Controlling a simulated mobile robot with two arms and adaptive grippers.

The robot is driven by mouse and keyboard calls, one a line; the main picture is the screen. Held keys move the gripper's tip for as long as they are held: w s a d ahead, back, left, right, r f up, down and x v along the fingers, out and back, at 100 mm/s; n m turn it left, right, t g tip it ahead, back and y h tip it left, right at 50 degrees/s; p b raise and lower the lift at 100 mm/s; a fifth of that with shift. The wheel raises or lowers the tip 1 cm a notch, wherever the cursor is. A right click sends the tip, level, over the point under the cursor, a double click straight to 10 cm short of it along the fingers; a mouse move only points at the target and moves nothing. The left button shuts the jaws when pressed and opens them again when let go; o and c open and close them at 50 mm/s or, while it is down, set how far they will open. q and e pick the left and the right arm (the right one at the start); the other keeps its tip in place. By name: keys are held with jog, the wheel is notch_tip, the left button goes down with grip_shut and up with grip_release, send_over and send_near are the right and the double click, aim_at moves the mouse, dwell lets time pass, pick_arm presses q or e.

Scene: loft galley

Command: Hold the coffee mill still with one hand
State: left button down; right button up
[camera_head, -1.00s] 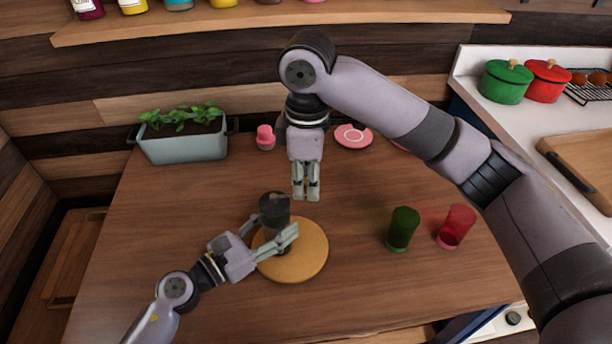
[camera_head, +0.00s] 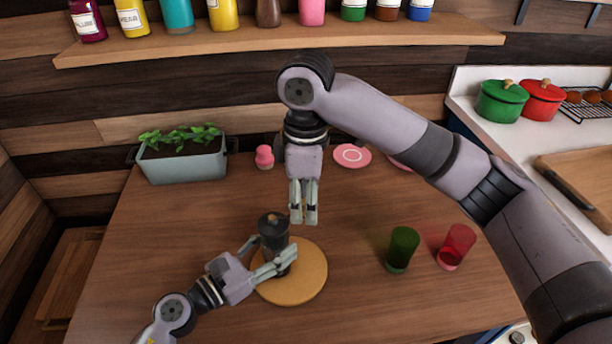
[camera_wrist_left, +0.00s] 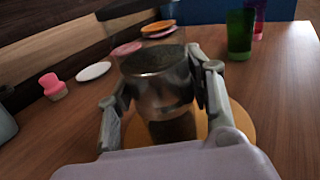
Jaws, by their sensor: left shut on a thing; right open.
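The dark coffee mill (camera_head: 273,232) stands upright on a round wooden board (camera_head: 306,288) on the counter. My left gripper (camera_head: 268,258) reaches in from the lower left and is shut on the mill's body, a finger on each side. In the left wrist view the mill (camera_wrist_left: 158,85) sits between the two fingers of my left gripper (camera_wrist_left: 165,95), and the board (camera_wrist_left: 240,120) shows behind it. My right gripper (camera_head: 303,217) is open and empty, pointing down above and a little right of the mill, apart from it.
A green cup (camera_head: 402,249) and a red cup (camera_head: 456,246) stand to the right of the board. A planter (camera_head: 183,165), a pink shaker (camera_head: 264,157) and a pink plate (camera_head: 352,155) are at the back. A shelf (camera_head: 280,45) with bottles hangs above.

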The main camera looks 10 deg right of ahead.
pick_arm(q)
jog(key=shift+f, duration=0.1)
pick_arm(e)
notch_tip(320, 180, up, 11)
dwell(0.3)
jog(key=shift+r, duration=0.1)
dwell(0.4)
pick_arm(q)
jog(key=c, duration=0.7)
grip_release()
jog(key=shift+a, duration=0.1)
jog(key=v, duration=1.2)
